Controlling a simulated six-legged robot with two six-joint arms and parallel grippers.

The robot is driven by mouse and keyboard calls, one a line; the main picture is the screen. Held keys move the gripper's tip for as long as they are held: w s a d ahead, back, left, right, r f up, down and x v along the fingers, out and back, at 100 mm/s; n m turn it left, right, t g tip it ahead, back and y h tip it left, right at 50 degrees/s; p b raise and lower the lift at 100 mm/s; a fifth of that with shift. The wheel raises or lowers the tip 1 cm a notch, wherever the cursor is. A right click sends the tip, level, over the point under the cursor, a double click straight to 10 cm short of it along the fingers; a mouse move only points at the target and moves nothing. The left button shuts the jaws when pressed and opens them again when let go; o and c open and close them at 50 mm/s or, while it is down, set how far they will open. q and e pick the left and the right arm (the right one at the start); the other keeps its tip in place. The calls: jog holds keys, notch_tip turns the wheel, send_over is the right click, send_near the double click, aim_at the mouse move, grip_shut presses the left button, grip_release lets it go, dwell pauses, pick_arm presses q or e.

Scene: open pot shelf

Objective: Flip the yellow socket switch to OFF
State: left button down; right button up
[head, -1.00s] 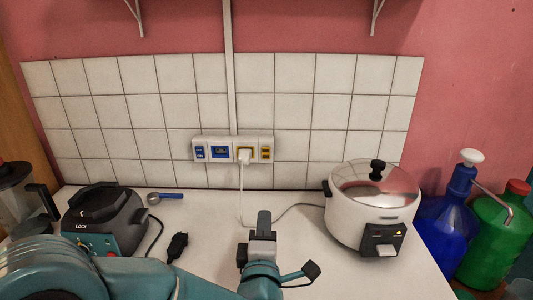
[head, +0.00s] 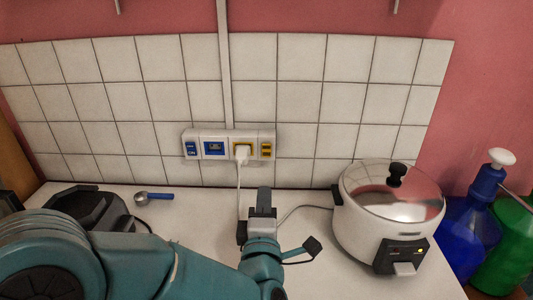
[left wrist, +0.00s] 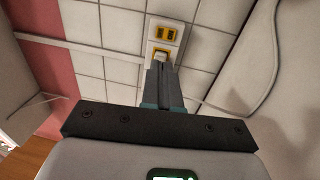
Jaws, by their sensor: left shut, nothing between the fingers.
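The white socket panel (head: 229,144) is on the tiled wall. The yellow-framed socket (head: 242,148) has a white plug (head: 242,155) in it. The yellow switch (head: 266,150) is at the panel's right end and also shows in the left wrist view (left wrist: 166,33). A blue socket and a blue switch (head: 191,148) are on the panel's left part. My left gripper (head: 264,198) is shut and empty, below and in front of the panel, apart from it. In the left wrist view its shut fingers (left wrist: 160,75) point toward the panel and hide its lower part. The right gripper is not in view.
A white rice cooker (head: 390,215) stands on the counter (head: 325,270) at right, its cord running toward the socket. A dark appliance (head: 88,210) and a blue-handled scoop (head: 154,196) are at left. Blue (head: 468,225) and green (head: 508,245) bottles stand at far right.

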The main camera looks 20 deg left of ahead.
aim_at(267, 147)
pick_arm(q)
jog(key=p+x, duration=0.3)
jog(key=x, duration=1)
jog(key=shift+w+r+p, duration=0.1)
jog(key=shift+w+p, duration=0.2)
jog(key=shift+w, duration=0.1)
jog(key=shift+w+a+b, duration=0.1)
jog(key=shift+w+b, duration=0.05)
jog(key=shift+b, duration=0.35)
jog(key=shift+r, duration=0.1)
